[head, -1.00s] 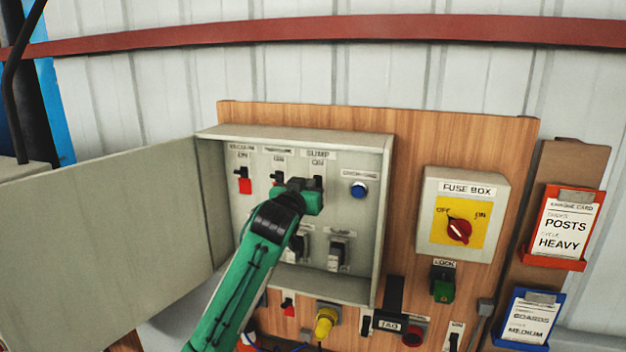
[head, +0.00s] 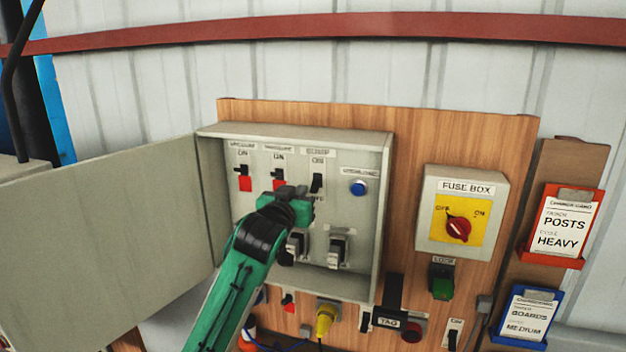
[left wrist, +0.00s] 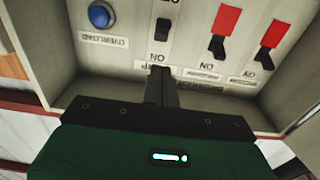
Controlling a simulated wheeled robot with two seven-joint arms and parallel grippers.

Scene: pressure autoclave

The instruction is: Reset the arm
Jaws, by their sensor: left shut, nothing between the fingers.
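My left gripper (head: 292,197) is in front of the open grey control box (head: 384,215), just below the row of switches. It is shut and empty. In the left wrist view, where the panel appears upside down, its closed fingers (left wrist: 161,85) point at the panel near the label of the black sump switch (left wrist: 162,22). My right gripper is not in view.
The box door (head: 100,240) stands open to the left. Two lower breakers (head: 338,250) sit below the gripper. A fuse box (head: 462,215) with a red knob, a green lock (head: 441,285) and card holders (head: 562,225) are to the right. A yellow plug (head: 325,318) is below.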

